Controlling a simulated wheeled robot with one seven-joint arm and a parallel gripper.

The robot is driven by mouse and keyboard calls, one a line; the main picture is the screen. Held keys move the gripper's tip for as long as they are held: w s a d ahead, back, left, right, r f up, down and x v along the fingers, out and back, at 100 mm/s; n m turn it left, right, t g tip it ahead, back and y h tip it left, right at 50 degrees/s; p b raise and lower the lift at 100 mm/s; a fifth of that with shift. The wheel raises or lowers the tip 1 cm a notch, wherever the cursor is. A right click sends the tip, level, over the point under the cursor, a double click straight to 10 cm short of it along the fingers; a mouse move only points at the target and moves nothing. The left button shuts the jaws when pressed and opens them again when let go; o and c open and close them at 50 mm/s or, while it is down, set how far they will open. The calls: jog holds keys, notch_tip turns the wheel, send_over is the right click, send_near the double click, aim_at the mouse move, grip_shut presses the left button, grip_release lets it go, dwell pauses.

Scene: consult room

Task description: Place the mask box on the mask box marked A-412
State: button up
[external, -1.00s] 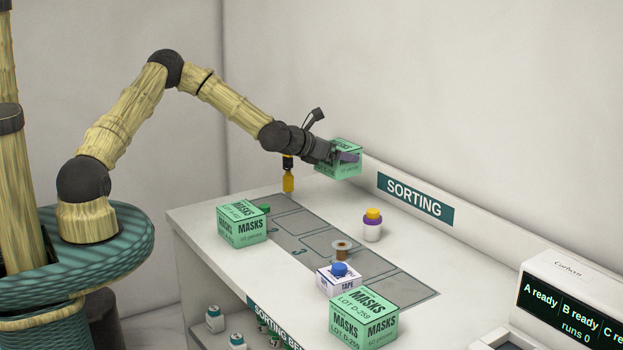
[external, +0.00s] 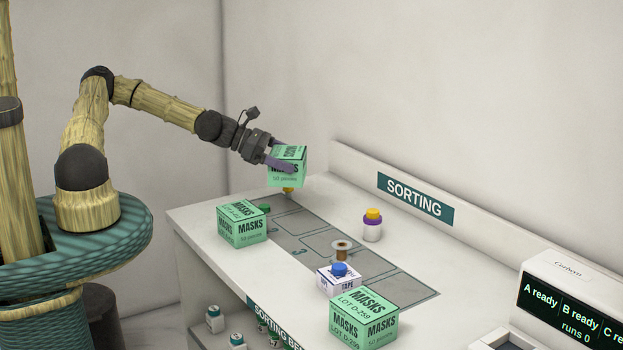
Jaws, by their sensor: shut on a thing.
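My gripper (external: 279,158) is shut on a green mask box (external: 288,178) and holds it in the air above the back left of the bench. A second green mask box (external: 242,225) sits on the bench's left part, below and to the left of the held box. Its top lot marking is small and seems to begin with A; I cannot read it fully. A third mask box (external: 364,320), marked LOT D-259, stands at the front right.
A green item (external: 264,209) is beside the left mask box. A yellow item (external: 288,190) is mostly hidden under the held box.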

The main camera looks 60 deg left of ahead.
jog(key=s+d+r+m+g+h+p, duration=0.1)
jog(key=s+r+m+g+h, duration=0.3)
jog(key=s, duration=1)
notch_tip(320, 180, up, 2)
jog(key=shift+d+r+m+g, duration=0.15)
jog(key=shift+d+m+g, duration=0.05)
jog(key=shift+m+g, duration=0.65)
jog(key=shift+s, duration=0.1)
send_over(239, 209)
jog(key=shift+f+p, duration=0.35)
jog(key=shift+f, duration=2.6)
jog(key=shift+f, duration=2.1)
jog(key=o, duration=0.8)
